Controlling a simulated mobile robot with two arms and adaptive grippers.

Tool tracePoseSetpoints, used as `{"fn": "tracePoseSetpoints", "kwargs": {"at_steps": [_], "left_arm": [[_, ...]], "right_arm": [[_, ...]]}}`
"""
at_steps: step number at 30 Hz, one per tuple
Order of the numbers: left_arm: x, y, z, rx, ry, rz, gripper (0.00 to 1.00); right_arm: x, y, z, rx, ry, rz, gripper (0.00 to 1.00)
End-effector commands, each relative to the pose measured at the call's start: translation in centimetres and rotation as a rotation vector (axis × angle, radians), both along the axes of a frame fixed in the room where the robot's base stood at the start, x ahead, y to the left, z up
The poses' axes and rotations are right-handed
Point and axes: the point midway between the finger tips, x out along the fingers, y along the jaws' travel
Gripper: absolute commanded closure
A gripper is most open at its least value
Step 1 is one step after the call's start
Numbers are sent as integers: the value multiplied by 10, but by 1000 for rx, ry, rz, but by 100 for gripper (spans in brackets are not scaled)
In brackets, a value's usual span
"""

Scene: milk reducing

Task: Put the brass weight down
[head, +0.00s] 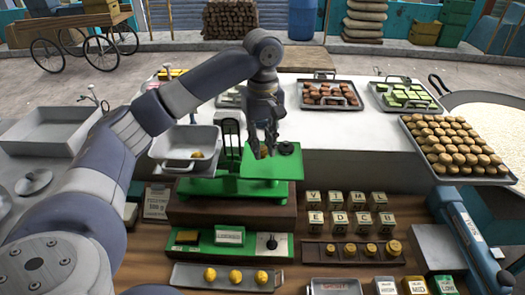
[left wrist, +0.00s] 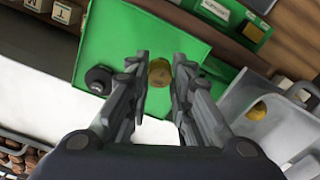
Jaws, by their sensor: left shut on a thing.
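My left gripper (head: 264,150) is over the green plate (head: 262,172) of the balance scale, fingers pointing down. It is shut on a small brass weight (left wrist: 159,72), which shows between the fingertips in the left wrist view. A dark round weight (head: 286,148) sits on the plate beside the gripper, also in the left wrist view (left wrist: 98,80). My right gripper is not in view.
The scale's white pan (head: 176,163) at left holds a yellow-brown piece (head: 197,155). Several brass weights (head: 371,249) stand in a rack at front right, below lettered blocks (head: 337,199). A tray (head: 220,282) with yellow balls lies in front. Sweet trays (head: 490,178) stand behind and right.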

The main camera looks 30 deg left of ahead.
Motion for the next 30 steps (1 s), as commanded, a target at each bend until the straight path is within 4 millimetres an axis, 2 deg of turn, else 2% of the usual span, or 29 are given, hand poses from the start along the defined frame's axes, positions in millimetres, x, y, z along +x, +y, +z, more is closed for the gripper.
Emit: {"fn": "tracePoseSetpoints", "kwargs": {"at_steps": [1, 3, 7, 19, 20, 21, 22, 30], "left_arm": [[-1, 1, -5, 2, 5, 1, 100], [-2, 1, -17, 3, 5, 1, 100], [-1, 0, -31, 1, 2, 0, 100], [0, 0, -38, 0, 0, 1, 100], [0, 0, -38, 0, -1, 1, 73], [0, 0, -38, 0, -1, 1, 64], [0, 0, -38, 0, -1, 1, 59], [0, 0, -37, 0, 0, 1, 59]], "right_arm": [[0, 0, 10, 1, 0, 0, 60], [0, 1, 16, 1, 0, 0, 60], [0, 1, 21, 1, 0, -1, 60], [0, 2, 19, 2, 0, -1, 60], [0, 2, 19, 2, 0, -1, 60], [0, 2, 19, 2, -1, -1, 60], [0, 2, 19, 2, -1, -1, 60], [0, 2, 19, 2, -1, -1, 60]]}}
